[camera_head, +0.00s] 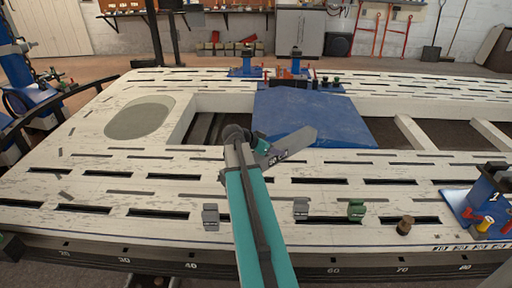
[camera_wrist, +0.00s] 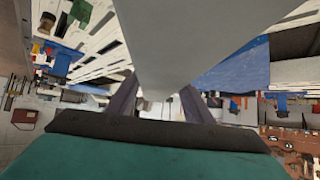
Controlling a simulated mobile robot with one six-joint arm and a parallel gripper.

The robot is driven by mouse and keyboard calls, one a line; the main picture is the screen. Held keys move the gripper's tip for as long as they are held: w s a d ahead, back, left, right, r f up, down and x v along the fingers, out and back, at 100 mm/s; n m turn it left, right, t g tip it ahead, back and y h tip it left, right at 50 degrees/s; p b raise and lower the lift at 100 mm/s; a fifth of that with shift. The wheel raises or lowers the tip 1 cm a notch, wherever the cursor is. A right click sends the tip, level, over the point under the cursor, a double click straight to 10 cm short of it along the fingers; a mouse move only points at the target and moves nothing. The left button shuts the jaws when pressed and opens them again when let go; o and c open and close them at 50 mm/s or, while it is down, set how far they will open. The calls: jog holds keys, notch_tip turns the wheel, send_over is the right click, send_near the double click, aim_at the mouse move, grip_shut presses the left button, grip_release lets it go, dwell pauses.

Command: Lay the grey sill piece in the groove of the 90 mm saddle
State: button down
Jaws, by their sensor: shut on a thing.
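My gripper (camera_head: 262,148) is shut on the grey sill piece (camera_head: 293,144) and holds it above the bench, near the front edge of the blue panel. The piece points up and to the right. In the wrist view the sill piece (camera_wrist: 200,35) fills the upper middle, between the two fingers. Small blocks that may be saddles stand along the bench's front: a grey one (camera_head: 210,217) at left, another grey one (camera_head: 301,208) right of my arm, and a dark green one (camera_head: 356,209). Their size markings are too small to read, so I cannot tell which is the 90 mm saddle.
The pale slotted bench (camera_head: 110,172) has a numbered front edge and wide openings. A blue panel (camera_head: 315,118) lies in the middle. A brown knob (camera_head: 404,225) and a blue fixture (camera_head: 482,200) stand at the right. Blue fixtures (camera_head: 246,65) also stand at the back.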

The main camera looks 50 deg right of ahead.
jog(key=s+d+f+m+g+y+b, duration=0.1)
jog(key=s+d+f+m+g, duration=0.1)
jog(key=s, duration=0.6)
jog(key=s+d+f+m+g+y+b, duration=0.1)
jog(key=s+d+f+m+g+b, duration=0.1)
jog(key=s+d, duration=0.3)
jog(key=s+d+f+m+g+y+b, duration=0.1)
jog(key=s+d+f+m, duration=0.3)
jog(key=s, duration=0.8)
jog(key=shift+d+f+g+y+b, duration=0.15)
jog(key=shift+g+y+b, duration=0.25)
jog(key=shift+g, duration=0.5)
jog(key=shift+s, duration=0.1)
jog(key=shift+f+m+b, duration=0.15)
jog(key=shift+m+b, duration=0.15)
jog(key=shift+b, duration=0.1)
notch_tip(320, 180, down, 8)
jog(key=b, duration=0.6)
jog(key=shift+f, duration=0.1)
